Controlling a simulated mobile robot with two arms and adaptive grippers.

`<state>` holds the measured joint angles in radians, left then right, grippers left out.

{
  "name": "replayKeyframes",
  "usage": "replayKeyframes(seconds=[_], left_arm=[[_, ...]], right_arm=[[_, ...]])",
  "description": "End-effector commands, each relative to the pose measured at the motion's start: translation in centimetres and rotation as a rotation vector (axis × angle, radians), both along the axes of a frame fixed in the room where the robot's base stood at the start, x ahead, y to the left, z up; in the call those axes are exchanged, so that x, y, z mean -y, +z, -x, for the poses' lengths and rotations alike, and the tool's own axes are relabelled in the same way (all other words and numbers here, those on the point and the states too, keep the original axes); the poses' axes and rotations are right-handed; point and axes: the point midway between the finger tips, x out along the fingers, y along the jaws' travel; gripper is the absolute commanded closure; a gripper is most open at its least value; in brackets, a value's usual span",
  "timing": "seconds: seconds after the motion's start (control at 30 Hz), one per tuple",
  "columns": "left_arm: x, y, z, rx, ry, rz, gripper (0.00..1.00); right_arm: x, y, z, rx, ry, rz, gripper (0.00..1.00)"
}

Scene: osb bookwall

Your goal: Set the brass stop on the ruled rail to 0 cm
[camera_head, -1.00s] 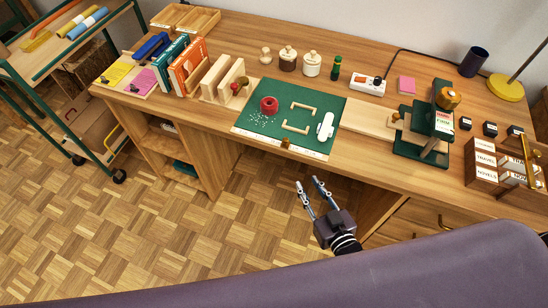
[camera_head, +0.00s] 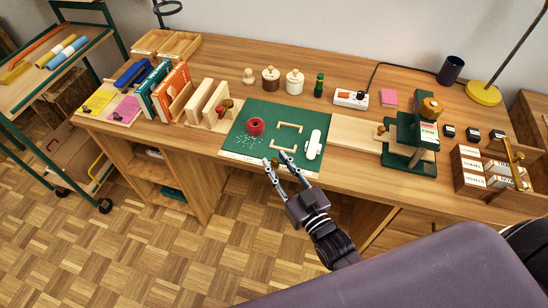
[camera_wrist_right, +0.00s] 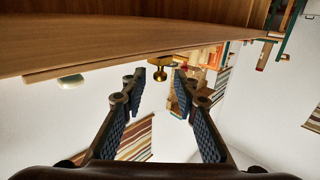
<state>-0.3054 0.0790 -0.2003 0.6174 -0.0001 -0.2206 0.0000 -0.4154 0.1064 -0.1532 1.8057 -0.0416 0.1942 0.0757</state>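The ruled rail (camera_head: 238,157) is a pale strip along the front edge of the green mat. The small brass stop (camera_head: 275,162) sits on it, partly hidden by my right gripper. My right gripper (camera_head: 274,157) reaches up from the front, with its fingertips at the rail around the stop. In the right wrist view, the brass stop (camera_wrist_right: 161,75) shows in the gap between the two open fingers (camera_wrist_right: 160,84), apart from both pads. Its depth relative to the tips is hard to tell. The scale marks are too small to read. My left gripper is not in view.
The green cutting mat (camera_head: 270,118) holds a red round object (camera_head: 255,126), wooden corner pieces and a white tool (camera_head: 314,144). A green press (camera_head: 410,150) stands to the right, wooden bookends (camera_head: 207,105) to the left. Floor is free before the desk.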

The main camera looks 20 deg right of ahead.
Motion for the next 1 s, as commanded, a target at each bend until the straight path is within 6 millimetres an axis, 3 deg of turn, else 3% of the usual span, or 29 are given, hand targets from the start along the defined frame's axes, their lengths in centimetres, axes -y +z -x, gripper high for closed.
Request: replayKeyframes(seconds=[0.2,0.47,0.73,1.0], left_arm=[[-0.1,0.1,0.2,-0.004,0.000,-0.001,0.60],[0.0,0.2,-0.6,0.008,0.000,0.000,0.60],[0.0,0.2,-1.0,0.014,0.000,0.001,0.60],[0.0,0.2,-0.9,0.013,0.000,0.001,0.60]], right_arm=[[-0.3,-0.1,-1.7,-0.002,0.000,0.000,0.72],[-0.4,-0.1,-1.8,-0.002,0.000,0.000,0.72],[-0.4,-0.1,-1.8,-0.002,0.000,0.000,0.99],[-0.4,-0.1,-1.8,-0.002,0.000,0.000,1.00]])
